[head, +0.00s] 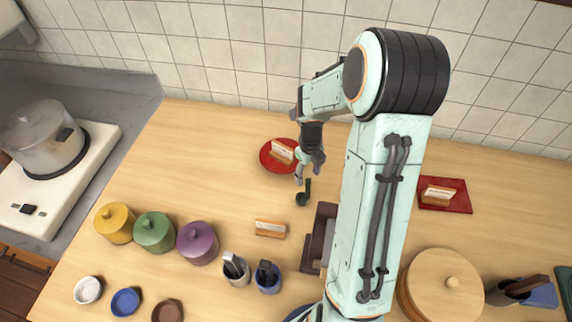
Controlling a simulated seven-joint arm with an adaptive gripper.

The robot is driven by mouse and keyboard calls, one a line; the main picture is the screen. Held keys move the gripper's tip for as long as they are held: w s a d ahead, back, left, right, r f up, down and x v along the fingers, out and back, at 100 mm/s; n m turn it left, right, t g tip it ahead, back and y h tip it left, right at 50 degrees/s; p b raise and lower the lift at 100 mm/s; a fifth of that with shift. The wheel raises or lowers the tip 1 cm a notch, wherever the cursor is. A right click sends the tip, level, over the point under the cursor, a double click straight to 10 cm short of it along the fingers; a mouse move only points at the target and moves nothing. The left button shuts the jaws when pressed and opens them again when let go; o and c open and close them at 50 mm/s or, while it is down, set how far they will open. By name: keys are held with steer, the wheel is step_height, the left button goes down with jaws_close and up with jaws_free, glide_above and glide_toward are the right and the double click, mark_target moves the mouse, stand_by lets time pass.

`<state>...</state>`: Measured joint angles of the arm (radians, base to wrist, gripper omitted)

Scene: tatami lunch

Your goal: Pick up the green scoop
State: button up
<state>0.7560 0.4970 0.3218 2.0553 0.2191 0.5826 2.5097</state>
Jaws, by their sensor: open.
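The green scoop (303,199) is a small, dark green utensil lying on the wooden counter near the middle of the head view. Its round bowl is toward the front and its handle points back toward my gripper. My gripper (308,173) is open with nothing visible between its fingers. It is just behind the scoop in the picture, beside the red round plate. I cannot tell its exact height above the counter.
A red plate (267,165) with a card is left of my gripper. Another card (270,229) stands in front of the scoop. A brown stand (312,250) is partly hidden by my arm. Lidded pots (154,232) and utensil cups (236,272) are front left. Left of the red plate is clear.

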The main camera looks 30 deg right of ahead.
mark_target(306, 199)
step_height(306, 199, down, 6)
steer(key=shift+d+f, duration=0.15)
steer(key=shift+f, duration=0.1)
jaws_close()
